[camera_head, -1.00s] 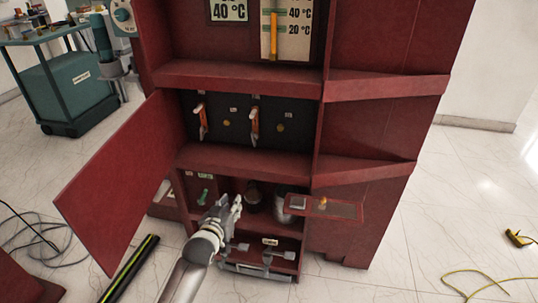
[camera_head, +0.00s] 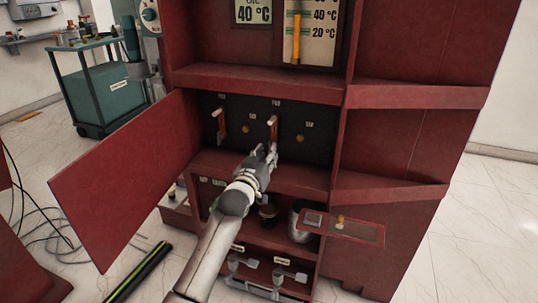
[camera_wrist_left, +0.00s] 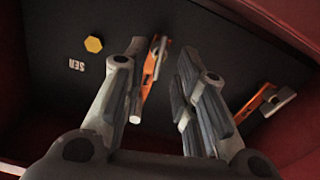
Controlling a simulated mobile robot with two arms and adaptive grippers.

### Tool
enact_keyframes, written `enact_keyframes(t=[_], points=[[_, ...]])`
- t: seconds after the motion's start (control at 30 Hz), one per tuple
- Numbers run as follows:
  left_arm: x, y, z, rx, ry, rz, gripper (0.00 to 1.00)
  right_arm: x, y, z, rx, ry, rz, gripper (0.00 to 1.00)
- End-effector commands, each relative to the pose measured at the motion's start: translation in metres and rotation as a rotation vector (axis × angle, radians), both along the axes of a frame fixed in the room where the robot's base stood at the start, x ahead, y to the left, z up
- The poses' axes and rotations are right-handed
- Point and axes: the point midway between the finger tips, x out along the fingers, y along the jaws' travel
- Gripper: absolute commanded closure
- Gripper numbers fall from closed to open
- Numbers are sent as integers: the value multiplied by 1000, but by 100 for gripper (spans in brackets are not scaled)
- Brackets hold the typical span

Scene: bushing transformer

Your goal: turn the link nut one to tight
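The dark panel (camera_head: 289,144) in the cabinet's middle compartment carries two orange-and-metal links with handles, a left link (camera_head: 221,124) and a right link (camera_head: 272,127). A yellow nut (camera_head: 245,129) sits between them, and another yellow nut (camera_head: 300,138) sits right of the right link. I cannot tell which is nut one. My left gripper (camera_head: 265,154) is just below and in front of the right link. In the left wrist view my gripper's fingers (camera_wrist_left: 160,60) are open, with an orange link (camera_wrist_left: 153,65) seen between them. A hexagonal yellow nut (camera_wrist_left: 93,44) is left of them.
The red cabinet door (camera_head: 125,180) hangs open at left. Below the compartment is a red shelf edge (camera_head: 300,182). A small red flap (camera_head: 350,230) juts out at lower right. A teal cart (camera_head: 105,90) stands behind at left.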

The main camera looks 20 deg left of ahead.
Motion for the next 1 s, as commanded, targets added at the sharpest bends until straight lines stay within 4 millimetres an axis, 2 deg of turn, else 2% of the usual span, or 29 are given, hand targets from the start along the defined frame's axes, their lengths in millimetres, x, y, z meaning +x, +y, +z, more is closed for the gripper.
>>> enact_keyframes(t=[0.2,0.57,0.6,0.8,1.0], points=[[20,-1,0,0,-1,-1,73,0,0,-6,0,0,0,60],[24,-1,0,0,0,-1,73,0,0,-6,0,0,0,60],[24,-1,0,0,0,-1,74,0,0,-6,0,0,0,60],[24,-1,0,0,0,-1,100,0,0,-7,0,0,1,60],[24,-1,0,0,0,-1,100,0,0,-6,0,0,1,60]])
